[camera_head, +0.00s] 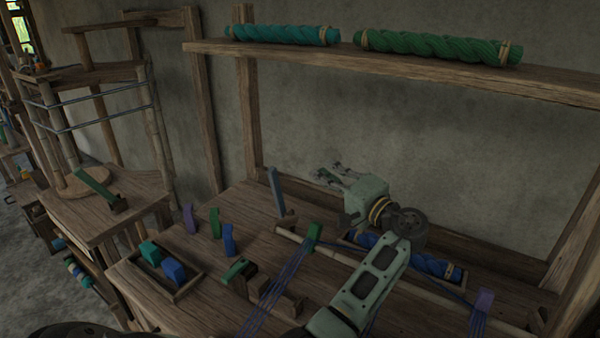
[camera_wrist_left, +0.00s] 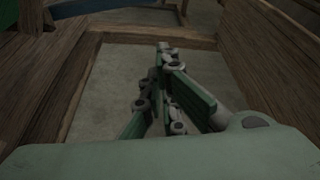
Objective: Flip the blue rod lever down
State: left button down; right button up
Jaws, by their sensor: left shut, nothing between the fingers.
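A slim grey-blue rod lever (camera_head: 276,190) stands up, tilted a little, from a dark mount at the back of the loom table. A shorter, brighter blue lever (camera_head: 228,240) stands nearer the front left. My left gripper (camera_head: 328,176) is shut and empty, raised in front of the back wall, to the right of the grey-blue rod and apart from it. The left wrist view shows its green and grey fingers (camera_wrist_left: 165,90) close together, with no lever between them. My right gripper is not in view.
Green (camera_head: 215,223) and purple (camera_head: 189,218) levers stand close by. A tray (camera_head: 190,287) holds teal and blue blocks. A wooden bar (camera_head: 345,258) with blue threads crosses the table under my arm. A shelf (camera_head: 400,68) with rope rolls runs above.

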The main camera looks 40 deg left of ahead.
pick_arm(q)
jog(key=shift+w+f, duration=0.25)
jog(key=shift+f, duration=0.1)
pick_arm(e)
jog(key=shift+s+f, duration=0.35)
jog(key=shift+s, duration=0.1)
pick_arm(q)
jog(key=shift+s+r, duration=0.1)
jog(key=shift+s, duration=0.05)
jog(key=s+a+p, duration=0.1)
jog(key=a+p, duration=0.3)
jog(key=a, duration=0.5)
jog(key=shift+s+a, duration=0.15)
jog(key=shift+s, duration=0.15)
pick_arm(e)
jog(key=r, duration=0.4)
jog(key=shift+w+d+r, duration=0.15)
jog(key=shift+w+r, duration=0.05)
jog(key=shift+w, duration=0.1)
